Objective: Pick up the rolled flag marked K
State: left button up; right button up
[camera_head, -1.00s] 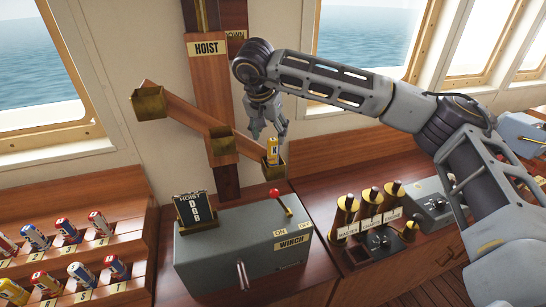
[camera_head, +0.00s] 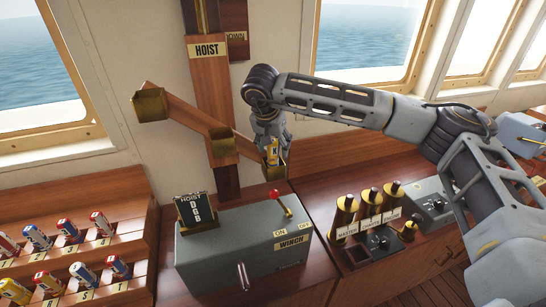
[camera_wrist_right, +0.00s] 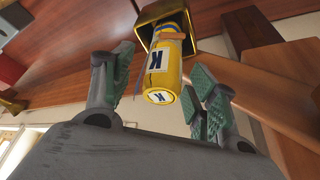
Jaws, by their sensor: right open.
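The rolled flag marked K (camera_head: 273,152) is yellow with a white K label and stands in a small brass cup (camera_head: 280,170) at the right end of the wooden hoist arm. In the right wrist view the flag (camera_wrist_right: 166,68) sits partly inside the square brass cup (camera_wrist_right: 152,14). My right gripper (camera_head: 272,150) is at the flag from above, its open fingers on either side of it. In the wrist view the right gripper's green-padded fingers (camera_wrist_right: 160,90) flank the flag with gaps. My left gripper is out of view.
A grey winch box (camera_head: 235,250) with a red-knobbed lever (camera_head: 277,198) and a hoist sign (camera_head: 194,211) sits below. Racks of rolled flags (camera_head: 70,255) stand at the left. Brass levers (camera_head: 368,208) stand on the right console. Two other brass cups (camera_head: 149,105) hang on the arm.

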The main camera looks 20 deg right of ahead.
jog(key=shift+x, duration=0.8)
jog(key=shift+w+f, duration=0.1)
jog(key=shift+f, duration=0.1)
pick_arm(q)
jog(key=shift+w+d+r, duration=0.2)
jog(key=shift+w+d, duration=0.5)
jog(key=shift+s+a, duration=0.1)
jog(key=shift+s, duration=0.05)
pick_arm(e)
jog(key=shift+d, duration=0.1)
